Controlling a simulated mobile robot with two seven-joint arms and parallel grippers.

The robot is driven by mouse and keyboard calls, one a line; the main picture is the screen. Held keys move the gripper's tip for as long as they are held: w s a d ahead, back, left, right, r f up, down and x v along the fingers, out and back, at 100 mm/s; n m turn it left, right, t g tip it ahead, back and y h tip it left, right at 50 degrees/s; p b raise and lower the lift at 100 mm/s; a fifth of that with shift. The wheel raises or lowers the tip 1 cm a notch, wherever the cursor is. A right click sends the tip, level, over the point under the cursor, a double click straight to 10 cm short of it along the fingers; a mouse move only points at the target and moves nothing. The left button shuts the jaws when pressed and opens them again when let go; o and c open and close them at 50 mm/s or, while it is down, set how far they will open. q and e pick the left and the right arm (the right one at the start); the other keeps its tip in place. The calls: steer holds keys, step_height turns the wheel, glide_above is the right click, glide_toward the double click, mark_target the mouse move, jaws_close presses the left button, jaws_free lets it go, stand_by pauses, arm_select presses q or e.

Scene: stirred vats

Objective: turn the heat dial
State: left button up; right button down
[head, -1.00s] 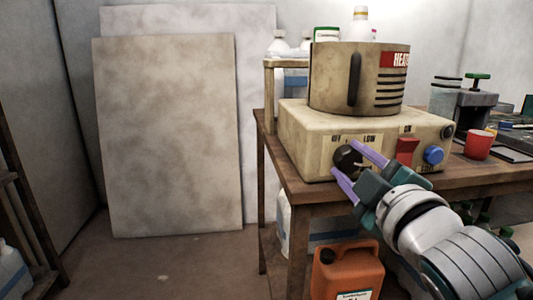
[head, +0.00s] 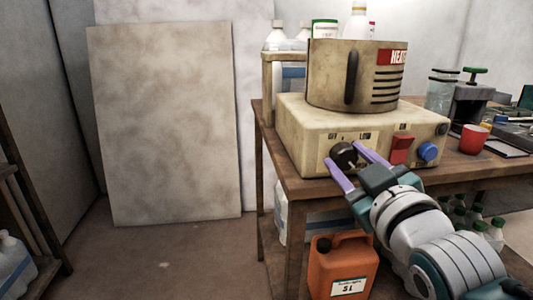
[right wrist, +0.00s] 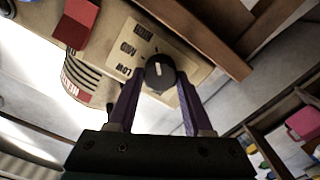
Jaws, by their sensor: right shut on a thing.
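The black heat dial (head: 344,154) sits on the front of a cream heater box (head: 305,145), beside a label with the words OFF and LOW. My right gripper (head: 350,168) has its two purple fingers on either side of the dial and is shut on it. In the right wrist view the dial (right wrist: 160,72) shows between the fingertips (right wrist: 159,88), with a pale pointer mark on its face. My left gripper is not in view.
A red switch (head: 401,149) and a blue knob (head: 428,152) sit right of the dial. A dirty heater pot (head: 330,75) stands on the box. An orange jug (head: 342,268) stands below the wooden table. A red cup (head: 473,138) is at the right.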

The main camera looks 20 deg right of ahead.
steer(key=shift+c, duration=1.5)
jaws_free()
steer(key=p+v, duration=0.1)
steer(key=v, duration=0.9)
steer(key=shift+p, duration=0.35)
